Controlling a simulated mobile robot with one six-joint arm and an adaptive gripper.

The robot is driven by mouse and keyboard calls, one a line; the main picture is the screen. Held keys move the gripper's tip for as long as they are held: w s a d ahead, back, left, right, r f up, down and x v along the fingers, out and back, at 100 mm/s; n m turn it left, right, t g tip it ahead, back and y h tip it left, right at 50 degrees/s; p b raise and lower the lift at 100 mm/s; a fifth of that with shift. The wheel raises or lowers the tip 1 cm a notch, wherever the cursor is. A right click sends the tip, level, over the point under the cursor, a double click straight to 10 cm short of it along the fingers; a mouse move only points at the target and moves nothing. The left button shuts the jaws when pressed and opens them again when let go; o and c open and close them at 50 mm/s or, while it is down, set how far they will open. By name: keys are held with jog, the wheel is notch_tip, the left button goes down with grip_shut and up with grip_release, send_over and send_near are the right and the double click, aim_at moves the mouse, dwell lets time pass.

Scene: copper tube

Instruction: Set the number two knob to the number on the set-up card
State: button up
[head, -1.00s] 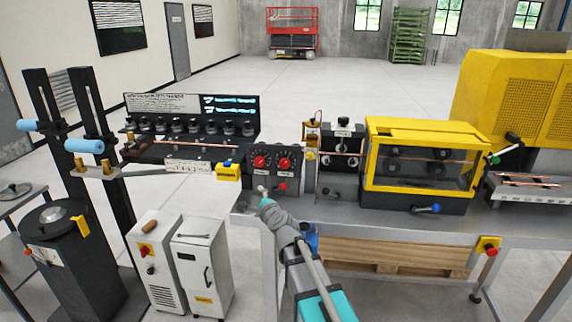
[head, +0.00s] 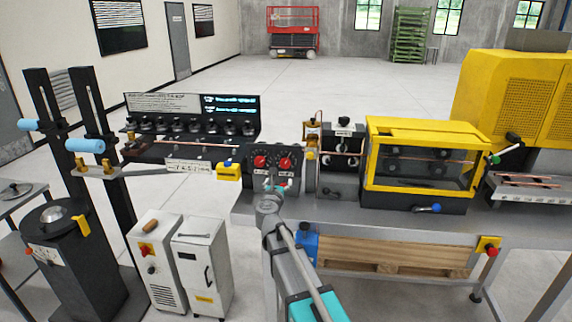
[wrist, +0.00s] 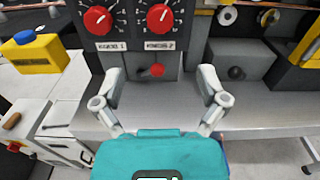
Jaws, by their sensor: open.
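Two red knobs sit side by side on a dark panel. The number two knob (wrist: 159,17) is the right one in the wrist view, with a white label ending in 2; it also shows in the head view (head: 284,162). The left knob (wrist: 98,20) has a label ending in 1. The dial numbers are too small to read. My gripper (wrist: 161,76) is open and empty, below the knobs, its fingers spread either side of a small red-tipped part (wrist: 158,70). A white printed sheet (head: 165,103) and a white strip (head: 188,166) are both unreadable; I cannot tell which is the set-up card.
The steel bench (head: 340,208) runs under the panel. A yellow box with a blue cap (wrist: 38,50) is left of the panel. A yellow-framed enclosure (head: 420,160) stands to the right. A row of rollers (head: 190,127) is at the left.

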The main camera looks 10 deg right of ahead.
aim_at(285, 163)
jog(key=x, duration=1.4)
jog(key=shift+s, duration=0.1)
